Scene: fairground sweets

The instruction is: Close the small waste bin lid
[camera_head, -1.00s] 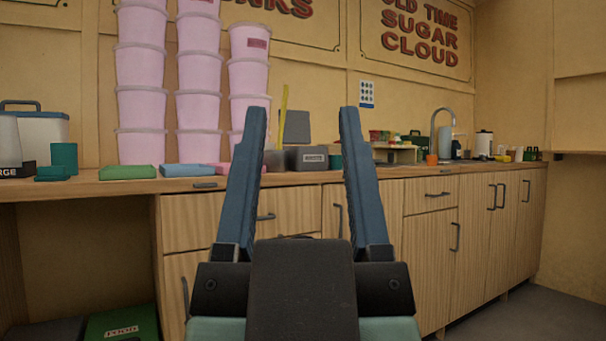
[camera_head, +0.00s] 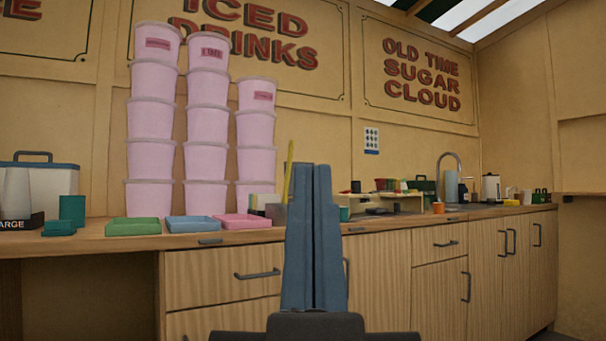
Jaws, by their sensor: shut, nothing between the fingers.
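My gripper (camera_head: 312,168) is in the middle of the view, pointing up and away from me, with its two blue fingers together and nothing between them. The small waste bin, a grey box with a raised grey lid in the earlier frame, is hidden behind my fingers now. Its lid cannot be seen at this moment. I cannot tell how far my fingertips are from it.
Pink tub stacks (camera_head: 205,125) stand on the wooden counter (camera_head: 380,224). Green (camera_head: 132,227), blue (camera_head: 190,224) and pink (camera_head: 242,221) trays lie along its front edge. A yellow stick (camera_head: 288,172) rises left of my fingers. A sink tap (camera_head: 448,163) is farther right.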

